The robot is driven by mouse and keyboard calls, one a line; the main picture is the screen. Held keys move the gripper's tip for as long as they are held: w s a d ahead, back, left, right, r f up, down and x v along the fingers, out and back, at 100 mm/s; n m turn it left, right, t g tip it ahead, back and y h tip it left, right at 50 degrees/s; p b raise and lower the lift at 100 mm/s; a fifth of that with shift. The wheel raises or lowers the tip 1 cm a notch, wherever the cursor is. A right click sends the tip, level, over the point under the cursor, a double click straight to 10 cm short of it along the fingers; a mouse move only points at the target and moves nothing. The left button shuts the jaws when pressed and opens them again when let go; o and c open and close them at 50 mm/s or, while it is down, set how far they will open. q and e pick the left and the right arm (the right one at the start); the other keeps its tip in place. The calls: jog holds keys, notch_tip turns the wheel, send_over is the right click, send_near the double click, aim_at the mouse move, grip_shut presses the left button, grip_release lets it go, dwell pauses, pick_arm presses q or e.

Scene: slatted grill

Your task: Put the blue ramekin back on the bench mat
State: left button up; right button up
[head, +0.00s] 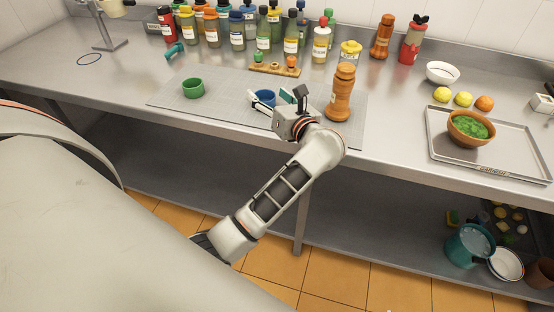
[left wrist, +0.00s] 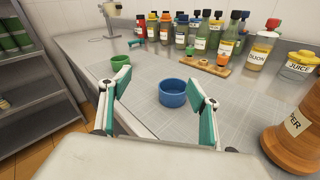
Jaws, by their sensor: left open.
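The blue ramekin (head: 264,97) stands upright on the grey bench mat (head: 225,110). It shows fully in the left wrist view (left wrist: 173,94), where the mat's grid (left wrist: 150,121) lies under it. My left gripper (head: 270,99) is open, with its teal-padded fingers spread to either side of the ramekin in the picture. In the left wrist view the left gripper (left wrist: 158,77) has nothing in it, and the ramekin appears just ahead of the fingers. I cannot tell whether a finger touches it. My right gripper is not in view.
A green ramekin (head: 193,88) stands on the mat's left part. A wooden pepper mill (head: 341,93) stands close right of my gripper. A wooden rack (head: 274,69) and several bottles are behind. A tray (head: 502,158) with a bowl of greens (head: 469,126) lies right.

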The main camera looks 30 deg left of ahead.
pick_arm(q)
jog(key=s+d+r+m+t+h, duration=0.1)
jog(key=s+d+r+m+t, duration=0.15)
jog(key=m+t, duration=0.5)
jog(key=s+d+r+m+t+h, duration=0.1)
jog(key=d+m+t, duration=0.25)
jog(key=m, duration=0.65)
jog(key=s+d+f+m+t+h, duration=0.25)
jog(key=d+f+m+h, duration=0.4)
jog(key=m+h, duration=0.5)
jog(key=s+d+f+m+g+h, duration=0.3)
jog(key=f+m, duration=0.4)
jog(key=f, duration=0.1)
jog(key=s+d+f+m+g+h, duration=0.2)
jog(key=s+d+f+m+g, duration=0.15)
jog(key=f+m, duration=0.4)
jog(key=s+a+f+m+g, duration=0.1)
jog(key=s+f+m+g, duration=0.1)
jog(key=s+f, duration=0.3)
jog(key=s+a+f+m+g+y, duration=0.1)
jog(key=s+f+m+g, duration=0.1)
jog(key=s+f+m, duration=0.2)
notch_tip(320, 180, down, 4)
jog(key=shift+s+a+r+g, duration=0.1)
jog(key=shift+s+a+g, duration=0.2)
jog(key=shift+s, duration=0.8)
